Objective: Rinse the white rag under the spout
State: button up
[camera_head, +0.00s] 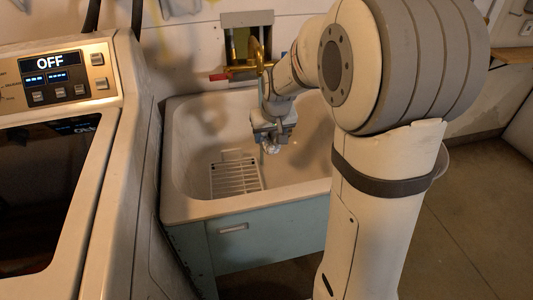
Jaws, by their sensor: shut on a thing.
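My gripper (270,138) is over the sink basin, pointing down. It is shut on the white rag (271,148), of which only a small bunched bit shows below the fingers. The brass spout (256,55) is on the back wall above the sink, behind and slightly left of my gripper; my wrist hides its lower end. I cannot see whether water is running. The sink (190,207) is a pale, deep basin on a blue-green cabinet.
A white rack (235,176) lies in the left part of the basin. A washing machine (118,170) with an OFF display stands close on the left. A red handle (218,77) sticks out by the tap. My arm hides the sink's right side.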

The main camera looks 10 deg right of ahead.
jog(key=b, duration=0.1)
jog(key=t+b, duration=0.1)
jog(key=b, duration=0.1)
jog(key=shift+s+d+f, duration=0.15)
jog(key=shift+d+f, duration=0.1)
jog(key=shift+f, duration=0.05)
jog(key=shift+r+t+b, duration=0.2)
jog(key=shift+t+b, duration=0.1)
jog(key=shift+b, duration=0.2)
jog(key=shift+r, duration=0.1)
jog(key=w+p, duration=0.4)
jog(key=w, duration=0.9)
dwell(1.9)
jog(key=shift+s+b, duration=0.3)
jog(key=shift+s, duration=0.2)
jog(key=shift+c, duration=0.2)
jog(key=shift+s+b, duration=1.55)
jog(key=shift+s, duration=4)
